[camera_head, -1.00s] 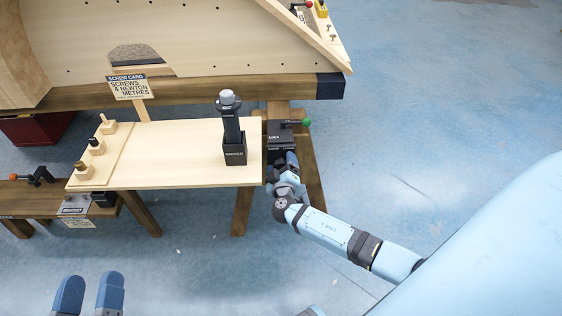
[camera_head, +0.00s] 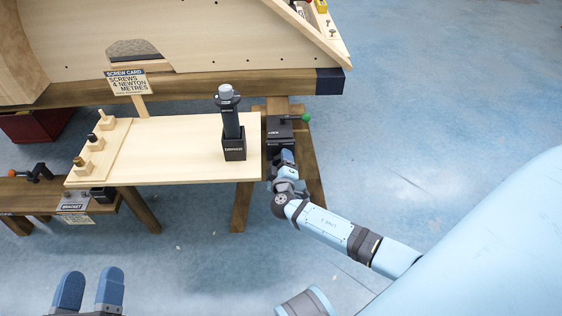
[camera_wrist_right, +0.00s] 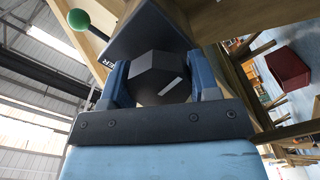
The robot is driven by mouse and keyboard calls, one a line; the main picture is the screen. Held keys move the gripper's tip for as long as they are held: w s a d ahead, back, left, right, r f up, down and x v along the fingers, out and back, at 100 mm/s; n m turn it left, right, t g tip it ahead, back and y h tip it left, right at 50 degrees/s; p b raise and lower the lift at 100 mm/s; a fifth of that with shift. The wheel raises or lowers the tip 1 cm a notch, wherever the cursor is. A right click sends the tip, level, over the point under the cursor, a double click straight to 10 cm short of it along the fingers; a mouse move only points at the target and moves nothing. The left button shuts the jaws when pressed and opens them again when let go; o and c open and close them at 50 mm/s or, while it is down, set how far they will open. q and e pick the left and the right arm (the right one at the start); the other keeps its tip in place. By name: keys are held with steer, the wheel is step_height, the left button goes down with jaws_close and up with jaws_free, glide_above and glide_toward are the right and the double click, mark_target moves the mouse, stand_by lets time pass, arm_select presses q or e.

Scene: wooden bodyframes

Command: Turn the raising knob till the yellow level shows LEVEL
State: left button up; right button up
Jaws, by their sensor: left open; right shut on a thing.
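The raising knob (camera_wrist_right: 160,78) is a dark faceted knob with a pale mark, seen large in the right wrist view. My right gripper (camera_wrist_right: 160,85) is shut on it, with a blue finger on each side. In the head view my right gripper (camera_head: 284,160) is below the dark jack block (camera_head: 280,130), which has a green-balled lever (camera_head: 305,118); the knob is hidden there. My left gripper (camera_head: 88,290) is open and empty at the lower left, away from the bench.
A screw card (camera_head: 127,82) stands behind. The large wooden frame (camera_head: 200,50) lies at the back. The blue floor at right is clear.

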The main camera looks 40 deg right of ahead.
steer(key=n, duration=0.2)
steer(key=shift+n, duration=0.4)
steer(key=n, duration=0.3)
steer(key=shift+n, duration=0.3)
steer(key=shift+n+p, duration=0.3)
steer(key=shift+n, duration=0.2)
steer(key=shift+w, duration=0.1)
steer(key=o, duration=0.8)
steer(key=shift+o, duration=0.6)
steer(key=shift+n, duration=0.3)
steer(key=shift+f, duration=0.1)
